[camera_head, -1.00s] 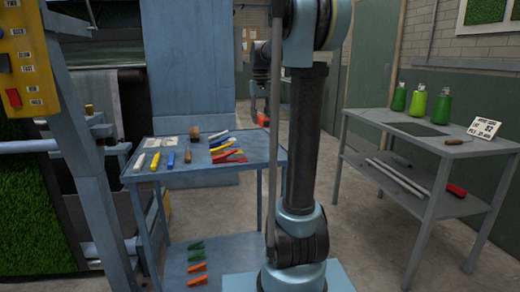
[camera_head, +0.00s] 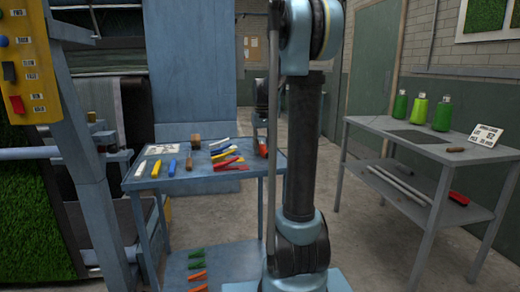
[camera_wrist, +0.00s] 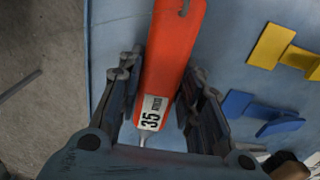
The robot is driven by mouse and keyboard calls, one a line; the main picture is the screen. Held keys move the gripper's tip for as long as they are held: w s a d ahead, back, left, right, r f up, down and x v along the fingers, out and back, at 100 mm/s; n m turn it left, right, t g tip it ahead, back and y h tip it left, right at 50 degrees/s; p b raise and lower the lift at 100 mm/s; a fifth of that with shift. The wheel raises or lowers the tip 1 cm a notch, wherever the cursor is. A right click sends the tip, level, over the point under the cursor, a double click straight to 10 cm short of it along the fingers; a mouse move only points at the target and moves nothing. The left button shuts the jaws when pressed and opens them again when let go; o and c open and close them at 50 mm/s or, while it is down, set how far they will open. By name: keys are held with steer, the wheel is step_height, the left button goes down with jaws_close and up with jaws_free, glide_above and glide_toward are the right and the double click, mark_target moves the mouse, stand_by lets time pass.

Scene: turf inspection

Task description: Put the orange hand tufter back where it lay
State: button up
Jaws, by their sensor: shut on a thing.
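The orange hand tufter (camera_wrist: 168,60) is between the fingers of my gripper (camera_wrist: 160,105), which is shut on it. It has a white label reading 35 and a thin metal tip towards the wrist. The far end of the tufter is cut off by the picture's top edge. In the head view the tufter (camera_head: 263,149) shows as a small orange patch at the right end of the blue table (camera_head: 225,178), just left of my arm's column. Whether it touches the tabletop I cannot tell.
Yellow (camera_wrist: 285,50) and blue (camera_wrist: 260,113) tools lie right of the tufter. Several tools (camera_head: 225,160) lie on the table, and green and orange ones on its lower shelf (camera_head: 225,262). A grey table (camera_head: 390,128) with green bottles (camera_head: 420,108) stands at right.

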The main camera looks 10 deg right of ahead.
mark_target(262, 145)
steer(key=o, duration=1.3)
steer(key=shift+f, duration=0.1)
steer(key=shift+c, duration=0.2)
step_height(262, 145, up, 12)
